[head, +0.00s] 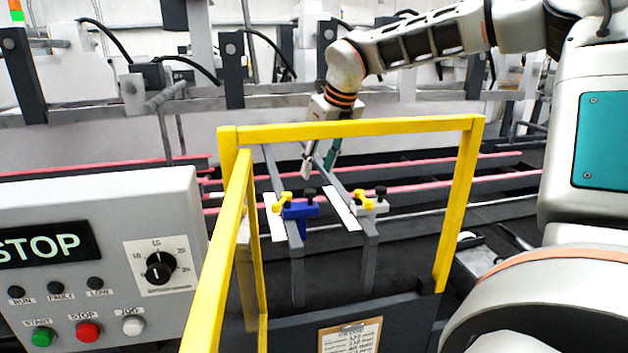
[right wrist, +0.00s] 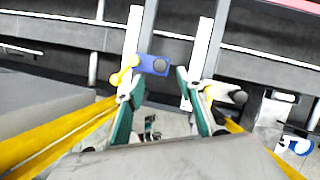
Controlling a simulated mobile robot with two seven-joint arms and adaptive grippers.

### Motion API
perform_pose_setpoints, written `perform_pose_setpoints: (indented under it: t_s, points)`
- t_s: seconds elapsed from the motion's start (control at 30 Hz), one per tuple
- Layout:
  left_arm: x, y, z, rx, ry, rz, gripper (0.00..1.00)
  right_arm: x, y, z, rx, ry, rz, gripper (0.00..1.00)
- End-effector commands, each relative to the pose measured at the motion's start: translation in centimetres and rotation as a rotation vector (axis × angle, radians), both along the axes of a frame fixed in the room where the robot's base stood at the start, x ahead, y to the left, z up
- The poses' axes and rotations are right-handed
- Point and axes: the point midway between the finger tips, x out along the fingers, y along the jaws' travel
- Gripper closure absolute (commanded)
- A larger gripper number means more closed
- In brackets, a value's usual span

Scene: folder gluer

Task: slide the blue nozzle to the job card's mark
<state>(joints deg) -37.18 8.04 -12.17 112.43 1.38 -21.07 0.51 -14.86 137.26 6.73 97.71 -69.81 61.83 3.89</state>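The blue nozzle (head: 300,211), with a yellow lever and black knobs, sits on the left grey rail beside a white scale strip (head: 275,218). In the right wrist view the blue nozzle (right wrist: 153,66) shows just beyond and between my fingertips, apart from them as far as I can tell. My right gripper (head: 320,167) points down above and behind the nozzle; its green-padded fingers are spread and empty in the right wrist view (right wrist: 160,92). The job card (head: 350,337) hangs at the bottom front; its writing is too small to read surely. My left gripper is out of view.
A white nozzle (head: 371,207) sits on the right rail beside another scale strip (head: 342,208). A yellow guard frame (head: 350,130) stands around the rails. A control panel (head: 100,260) with a STOP display stands at left. Red-pink bars cross behind.

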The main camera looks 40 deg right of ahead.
Motion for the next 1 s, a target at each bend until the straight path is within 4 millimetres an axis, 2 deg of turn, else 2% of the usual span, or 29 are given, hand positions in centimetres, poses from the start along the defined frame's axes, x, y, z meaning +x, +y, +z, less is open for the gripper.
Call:
perform_pose_setpoints:
  t_s: [0.1,0.3,1.0]
  points:
    - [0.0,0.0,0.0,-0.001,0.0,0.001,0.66,-0.8,0.1,2.1,0.0,-0.002,-0.001,0.63]
    - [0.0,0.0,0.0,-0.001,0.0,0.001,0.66,-1.6,0.1,3.9,-0.001,0.0,-0.001,0.63]
    - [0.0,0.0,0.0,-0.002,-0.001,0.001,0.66,-1.7,0.1,4.3,0.007,-0.005,-0.001,0.63]
